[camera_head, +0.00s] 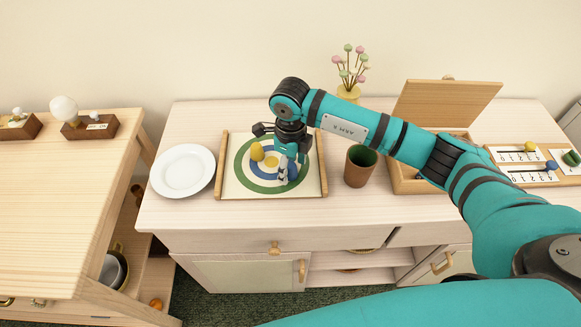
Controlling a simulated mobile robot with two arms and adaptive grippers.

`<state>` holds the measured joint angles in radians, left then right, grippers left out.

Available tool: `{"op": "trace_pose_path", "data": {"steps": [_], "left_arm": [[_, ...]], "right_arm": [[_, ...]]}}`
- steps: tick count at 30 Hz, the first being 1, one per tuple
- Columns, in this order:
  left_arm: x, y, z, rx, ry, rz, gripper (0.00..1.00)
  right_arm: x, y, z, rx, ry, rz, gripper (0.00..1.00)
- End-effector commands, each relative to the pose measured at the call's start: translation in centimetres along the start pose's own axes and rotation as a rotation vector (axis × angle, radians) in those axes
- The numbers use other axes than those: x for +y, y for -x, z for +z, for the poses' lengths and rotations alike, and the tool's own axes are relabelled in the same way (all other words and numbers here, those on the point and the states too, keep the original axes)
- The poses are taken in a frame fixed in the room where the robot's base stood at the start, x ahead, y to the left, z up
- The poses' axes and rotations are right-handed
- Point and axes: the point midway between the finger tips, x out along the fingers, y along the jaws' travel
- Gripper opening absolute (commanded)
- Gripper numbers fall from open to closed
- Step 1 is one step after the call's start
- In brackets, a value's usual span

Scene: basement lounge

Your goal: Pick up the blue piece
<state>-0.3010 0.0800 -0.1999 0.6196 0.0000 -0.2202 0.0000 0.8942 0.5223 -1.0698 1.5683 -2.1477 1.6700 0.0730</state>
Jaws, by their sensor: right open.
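The blue piece (292,173) stands on the target board (232,190), on the right part of its green and blue rings. My right gripper (289,166) reaches down over the board, right at the blue piece. It is open, and its fingers partly hide the piece. I cannot tell whether they touch it. A yellow piece (257,151) stands on the board to the left of the gripper. My left gripper is not in view.
A white plate (184,170) lies left of the board. A brown cup (359,166) and an open wooden box (404,178) stand to its right. A flower vase (348,93) stands behind. My right arm spans above the cup and box. The cabinet's front strip is clear.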

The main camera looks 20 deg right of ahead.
Motion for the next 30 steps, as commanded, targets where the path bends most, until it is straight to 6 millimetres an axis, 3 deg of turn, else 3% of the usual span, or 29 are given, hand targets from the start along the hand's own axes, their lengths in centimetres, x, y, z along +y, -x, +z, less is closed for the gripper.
{"op": "trace_pose_path", "data": {"steps": [4,14,23,30], "left_arm": [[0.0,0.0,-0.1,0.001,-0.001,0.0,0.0],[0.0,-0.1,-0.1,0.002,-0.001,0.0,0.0],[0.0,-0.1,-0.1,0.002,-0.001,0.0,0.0],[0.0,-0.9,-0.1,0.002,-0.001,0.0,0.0]], "right_arm": [[0.0,0.0,0.0,0.0,0.0,0.0,0.58],[0.0,0.0,0.0,0.0,0.0,0.0,0.15],[-0.1,0.1,0.0,0.0,0.0,-0.001,0.14],[-0.1,1.7,0.0,-0.002,0.001,-0.003,0.14]]}}
